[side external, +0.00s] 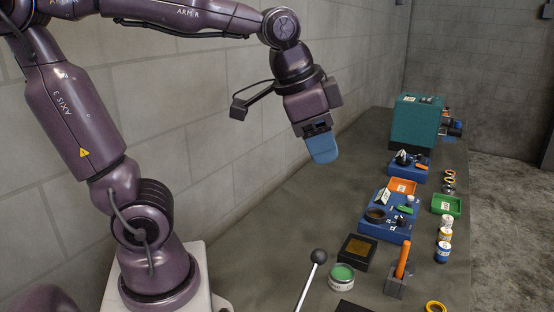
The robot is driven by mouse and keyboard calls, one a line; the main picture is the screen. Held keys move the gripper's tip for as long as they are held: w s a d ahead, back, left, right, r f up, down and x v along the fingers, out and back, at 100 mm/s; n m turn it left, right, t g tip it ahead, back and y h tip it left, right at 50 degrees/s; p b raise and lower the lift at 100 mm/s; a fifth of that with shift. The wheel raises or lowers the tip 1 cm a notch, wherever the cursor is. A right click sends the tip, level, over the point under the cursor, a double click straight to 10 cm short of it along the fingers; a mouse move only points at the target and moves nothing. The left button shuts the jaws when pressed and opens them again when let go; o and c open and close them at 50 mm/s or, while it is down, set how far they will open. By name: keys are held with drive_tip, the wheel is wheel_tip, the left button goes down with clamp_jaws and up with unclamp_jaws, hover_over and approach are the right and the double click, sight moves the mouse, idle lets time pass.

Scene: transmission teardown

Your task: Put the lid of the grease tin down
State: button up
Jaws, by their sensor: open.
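A short pale tin (341,284) with a green top stands upright at the front of the bench. It looks like the grease tin; I cannot tell whether the green is a lid or the grease inside. I cannot make out a separate lid for certain. My gripper (322,150) with blue fingers is open and points down, high above the bench and well behind the tin. The fingers overlap in this view, and nothing shows held between them.
Near the tin are a dark square box (357,250), a ball-topped rod (313,276) and a grey holder with an orange handle (402,262). The left bench strip is clear.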

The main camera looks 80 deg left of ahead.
drive_tip(key=s+f+n+t, duration=0.1)
drive_tip(key=s+f+n, duration=0.1)
drive_tip(key=s, duration=0.5)
drive_tip(key=shift+d+f+n, duration=0.25)
drive_tip(key=shift+d+n, duration=0.05)
drive_tip(key=shift+n, duration=0.4)
